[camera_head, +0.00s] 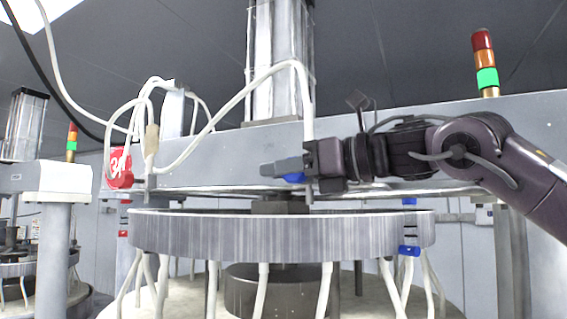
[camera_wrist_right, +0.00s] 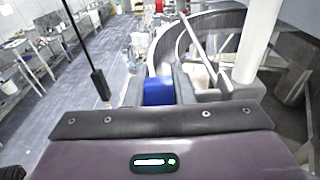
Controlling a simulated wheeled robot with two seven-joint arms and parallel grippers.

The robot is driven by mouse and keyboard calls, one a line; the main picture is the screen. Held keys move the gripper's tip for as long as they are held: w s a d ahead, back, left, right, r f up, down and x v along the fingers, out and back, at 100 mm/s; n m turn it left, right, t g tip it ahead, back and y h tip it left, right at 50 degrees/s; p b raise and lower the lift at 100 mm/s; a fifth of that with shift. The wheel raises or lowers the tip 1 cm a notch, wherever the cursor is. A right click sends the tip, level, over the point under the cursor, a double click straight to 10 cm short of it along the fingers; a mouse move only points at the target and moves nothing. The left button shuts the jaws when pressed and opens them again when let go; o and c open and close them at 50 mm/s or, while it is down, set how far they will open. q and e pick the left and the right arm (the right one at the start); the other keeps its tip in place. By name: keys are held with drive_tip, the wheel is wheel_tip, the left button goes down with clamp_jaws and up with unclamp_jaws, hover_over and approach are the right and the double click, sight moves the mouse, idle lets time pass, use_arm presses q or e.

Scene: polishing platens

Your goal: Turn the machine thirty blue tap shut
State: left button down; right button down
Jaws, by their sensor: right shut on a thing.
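My right gripper (camera_head: 288,170) reaches in from the right, above the ring-shaped platen. It is shut on the blue tap (camera_head: 293,178), and only a small part of the blue shows below the fingers. In the right wrist view the blue tap (camera_wrist_right: 158,92) sits between the two fingers of the gripper (camera_wrist_right: 160,80). The tap's body is mostly hidden, so its handle angle is hard to tell. A red round sign (camera_head: 119,168) with partly readable marking hangs at the left of the machine. My left gripper is not in view.
The grey platen ring (camera_head: 280,234) lies just below the gripper. A white hose (camera_head: 306,100) comes down beside the fingers. Blue fittings (camera_head: 409,250) sit at the ring's right side. A signal lamp (camera_head: 487,78) stands at the upper right. A grey beam (camera_head: 220,155) runs behind.

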drive_tip(key=shift+f+g+h, duration=0.1)
drive_tip(key=shift+g+h, duration=0.2)
drive_tip(key=shift+h, duration=0.3)
drive_tip(key=shift+f, duration=0.1)
drive_tip(key=c, duration=1.2)
unclamp_jaws()
drive_tip(key=shift+c, duration=0.2)
drive_tip(key=b+v, duration=0.2)
drive_tip(key=v, duration=0.5)
drive_tip(key=shift+d, duration=0.3)
drive_tip(key=shift+s, duration=0.1)
